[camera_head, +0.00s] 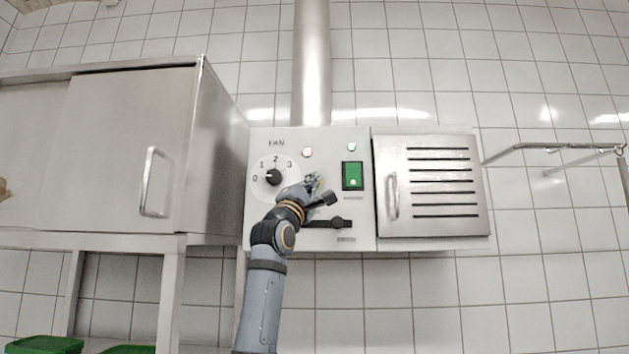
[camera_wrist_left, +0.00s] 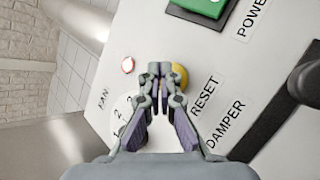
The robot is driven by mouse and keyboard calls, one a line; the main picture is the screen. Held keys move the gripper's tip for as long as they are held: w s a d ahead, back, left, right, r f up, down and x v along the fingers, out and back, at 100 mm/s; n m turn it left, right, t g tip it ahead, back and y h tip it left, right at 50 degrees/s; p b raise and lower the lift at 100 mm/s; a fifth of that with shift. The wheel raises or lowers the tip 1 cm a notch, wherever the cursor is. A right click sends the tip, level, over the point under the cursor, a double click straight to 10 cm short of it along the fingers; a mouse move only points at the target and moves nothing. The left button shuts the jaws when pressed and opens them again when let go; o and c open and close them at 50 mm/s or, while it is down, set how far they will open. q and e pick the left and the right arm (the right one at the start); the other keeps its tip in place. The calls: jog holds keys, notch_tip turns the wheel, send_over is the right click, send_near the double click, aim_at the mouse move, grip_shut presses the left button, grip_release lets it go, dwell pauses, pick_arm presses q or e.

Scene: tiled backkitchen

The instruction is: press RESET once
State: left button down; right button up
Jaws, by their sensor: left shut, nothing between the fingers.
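The control panel (camera_head: 258,228) is a pale metal face on the wall. In the left wrist view, the round yellow button (camera_wrist_left: 181,77) sits beside the RESET label (camera_wrist_left: 206,96) and is partly covered by my fingers. My left gripper (camera_wrist_left: 160,72) is shut and empty, its tips overlapping the button's left side in that view. I cannot tell whether they touch it. In the head view my left gripper (camera_head: 314,181) is in front of the panel between the fan knob and the green switch, and hides most of the button. My right gripper is not in view.
The fan dial (camera_head: 274,177) is left of my gripper. The green power switch (camera_head: 352,176) is to the right, and the black damper slider (camera_head: 337,222) is below. A louvred door (camera_head: 443,227) adjoins the panel. A metal cabinet (camera_head: 125,150) stands at the left.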

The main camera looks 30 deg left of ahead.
pick_arm(q)
jog(key=shift+w+a+p, duration=0.25)
jog(key=shift+w+p, duration=0.15)
jog(key=shift+w, duration=0.05)
dwell(0.8)
jog(key=shift+s, duration=0.1)
jog(key=shift+s+d+b, duration=0.45)
jog(key=shift+s+b, duration=0.15)
jog(key=shift+b, duration=0.25)
jog(key=s+d+b, duration=0.1)
jog(key=s+b, duration=0.1)
jog(key=s, duration=0.1)
jog(key=s+d+b, duration=0.1)
jog(key=shift+s+d+b, duration=0.15)
jog(key=shift+d+b, duration=0.15)
jog(key=shift+b, duration=0.05)
